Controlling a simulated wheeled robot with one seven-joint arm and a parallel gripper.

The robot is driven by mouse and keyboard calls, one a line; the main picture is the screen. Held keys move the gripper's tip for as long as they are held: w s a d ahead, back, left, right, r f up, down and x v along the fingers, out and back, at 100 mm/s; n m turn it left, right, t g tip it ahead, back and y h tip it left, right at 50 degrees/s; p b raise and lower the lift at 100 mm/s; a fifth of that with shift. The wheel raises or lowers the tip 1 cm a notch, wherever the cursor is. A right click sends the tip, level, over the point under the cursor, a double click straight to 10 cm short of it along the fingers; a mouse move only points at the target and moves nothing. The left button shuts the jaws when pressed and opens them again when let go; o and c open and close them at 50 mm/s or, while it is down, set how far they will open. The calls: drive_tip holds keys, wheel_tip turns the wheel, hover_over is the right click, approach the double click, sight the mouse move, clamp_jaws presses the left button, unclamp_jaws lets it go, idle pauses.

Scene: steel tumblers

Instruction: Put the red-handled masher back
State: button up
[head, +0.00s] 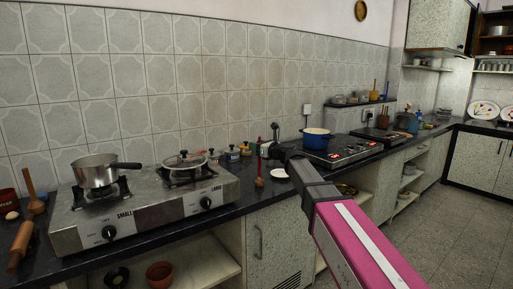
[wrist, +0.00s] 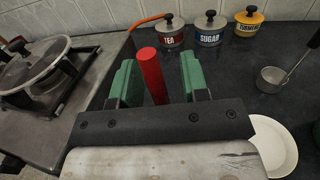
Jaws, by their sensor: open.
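The masher's red handle (wrist: 151,75) stands up between my open gripper's (wrist: 158,82) two green fingers in the wrist view. It is nearer the left finger, and a gap shows to the right finger. The lower end of the masher is hidden behind the dark gripper body. In the head view a small reddish upright shape (head: 259,172) stands on the dark counter, probably the same masher.
A metal cup with a long handle (wrist: 272,80) and a white plate (wrist: 272,140) are to the right. The steel stove (head: 150,205) is left; a blue pot (head: 316,141) stands right.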

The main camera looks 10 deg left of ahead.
drive_tip(key=v, duration=1.2)
drive_tip(key=s+d+f+n+g+h, duration=0.3)
drive_tip(key=d+f+n, duration=0.4)
drive_tip(key=f, duration=0.6)
drive_tip(key=s+d+f+n+g+h, duration=0.1)
drive_tip(key=s+d+f+n+h, duration=0.2)
drive_tip(key=d+f+n+h, duration=0.7)
drive_tip(key=s+d+f+n+g+h, duration=0.1)
drive_tip(key=s+d+f+n+g, duration=0.1)
drive_tip(key=s+d+f, duration=0.4)
drive_tip(key=s+d+f+n+g+h, duration=0.1)
drive_tip(key=s+d+f+n+g, duration=0.1)
drive_tip(key=s+d+f+n, duration=0.2)
drive_tip(key=s+d+f, duration=0.3)
drive_tip(key=d+f, duration=0.4)
drive_tip(key=f, duration=0.1)
drive_tip(key=shift+d+f+n+g+h, duration=0.35)
drive_tip(key=shift+f+n+g+h, duration=0.05)
